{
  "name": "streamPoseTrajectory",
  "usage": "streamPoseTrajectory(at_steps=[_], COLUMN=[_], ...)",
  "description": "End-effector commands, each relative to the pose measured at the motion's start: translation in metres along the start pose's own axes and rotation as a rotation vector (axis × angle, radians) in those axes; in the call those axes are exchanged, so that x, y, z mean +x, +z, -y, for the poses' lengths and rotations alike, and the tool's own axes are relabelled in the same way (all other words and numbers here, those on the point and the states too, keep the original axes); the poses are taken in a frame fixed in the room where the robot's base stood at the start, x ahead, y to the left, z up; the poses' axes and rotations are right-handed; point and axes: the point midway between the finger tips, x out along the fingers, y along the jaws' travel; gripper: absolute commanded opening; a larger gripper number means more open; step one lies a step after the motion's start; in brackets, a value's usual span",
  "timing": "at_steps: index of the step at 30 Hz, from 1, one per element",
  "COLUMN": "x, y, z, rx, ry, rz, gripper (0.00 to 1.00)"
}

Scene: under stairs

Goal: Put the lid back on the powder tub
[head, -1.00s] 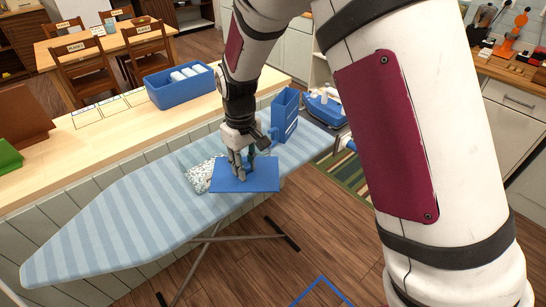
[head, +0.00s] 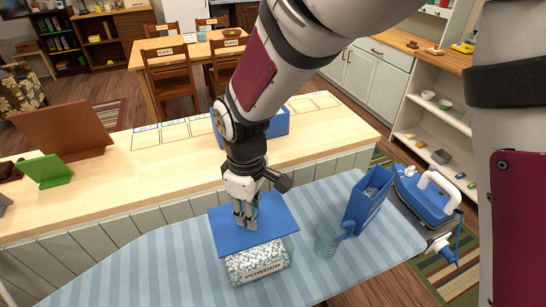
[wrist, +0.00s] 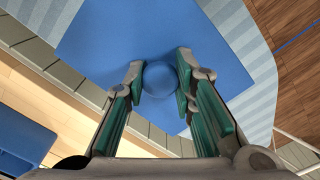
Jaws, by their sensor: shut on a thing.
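The powder tub (head: 258,262), speckled white and green with a "POWDER" label, stands on the striped ironing board. The flat blue lid (head: 275,218) with a round knob is over the tub's top and far side, and it hides the opening. I cannot tell whether lid and tub touch. My gripper (head: 246,222) points down onto the lid and is shut on its knob. In the wrist view the lid (wrist: 100,45) fills the middle, its knob (wrist: 160,80) between my fingertips (wrist: 160,75). The tub is hidden there.
A clear scoop with a blue handle (head: 327,241) and an open blue box (head: 367,203) stand right of the tub. A blue and white iron (head: 425,195) is at the board's right end. A wooden counter (head: 110,178) runs behind. The board (head: 150,262) is clear on the left.

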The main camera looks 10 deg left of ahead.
Motion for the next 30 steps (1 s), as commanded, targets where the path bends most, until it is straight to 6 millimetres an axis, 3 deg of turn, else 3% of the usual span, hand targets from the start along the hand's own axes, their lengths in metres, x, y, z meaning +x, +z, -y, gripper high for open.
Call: streamPoseTrajectory(at_steps=[18, 30], x=[0.053, 0.058], y=[0.0, 0.0], z=[-0.001, 0.0], rx=[0.002, 0.002], ry=[-0.001, 0.0], rz=[0.001, 0.0], gripper=[0.0, 0.0])
